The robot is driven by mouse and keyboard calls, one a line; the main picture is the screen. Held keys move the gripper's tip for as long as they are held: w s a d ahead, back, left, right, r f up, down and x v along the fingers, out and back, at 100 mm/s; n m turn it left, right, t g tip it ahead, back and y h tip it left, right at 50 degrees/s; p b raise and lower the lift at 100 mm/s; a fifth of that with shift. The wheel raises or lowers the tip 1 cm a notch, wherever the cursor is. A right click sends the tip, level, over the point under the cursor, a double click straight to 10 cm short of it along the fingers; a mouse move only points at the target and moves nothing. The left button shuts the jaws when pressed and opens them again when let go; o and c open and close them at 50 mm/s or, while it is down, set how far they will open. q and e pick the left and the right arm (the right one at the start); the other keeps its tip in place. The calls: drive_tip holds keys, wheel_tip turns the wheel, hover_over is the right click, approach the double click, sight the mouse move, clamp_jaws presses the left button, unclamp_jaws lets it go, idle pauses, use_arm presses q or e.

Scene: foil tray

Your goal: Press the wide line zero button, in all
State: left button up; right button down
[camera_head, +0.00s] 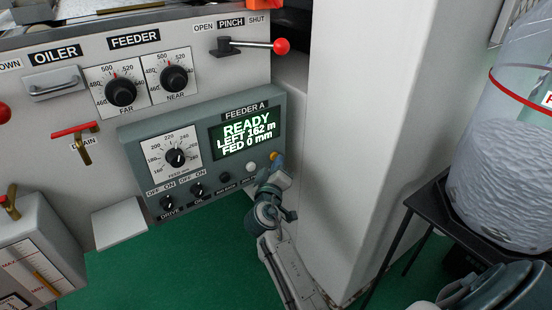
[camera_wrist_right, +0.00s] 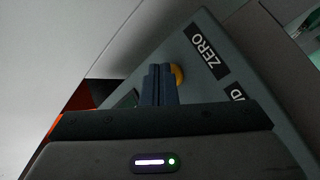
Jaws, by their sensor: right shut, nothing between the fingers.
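The feeder A panel (camera_head: 190,133) is a grey box on the machine front. Its green screen (camera_head: 245,137) reads READY, LEFT 162 m, FED 0 mm. An orange-yellow button (camera_head: 275,155) sits at the panel's right end. In the right wrist view the button (camera_wrist_right: 179,75) is beside a ZERO label (camera_wrist_right: 203,51), partly hidden by my fingers. My right gripper (camera_head: 277,168) is shut and empty, its tips at the button. I cannot tell whether they touch it. The right wrist view shows the closed fingers (camera_wrist_right: 160,78). My left gripper is not in view.
A white button (camera_head: 250,168), a dark button (camera_head: 225,178), two switches and a feed dial (camera_head: 176,157) share the panel. A pale column (camera_head: 360,130) stands close right of my arm. A red-knobbed pinch lever (camera_head: 250,45) sticks out above. The green floor is clear.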

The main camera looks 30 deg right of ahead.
drive_tip(key=shift+s, duration=0.8)
drive_tip(key=s, duration=0.5)
drive_tip(key=shift+d+p, duration=0.25)
drive_tip(key=shift+p, duration=0.05)
idle(0.6)
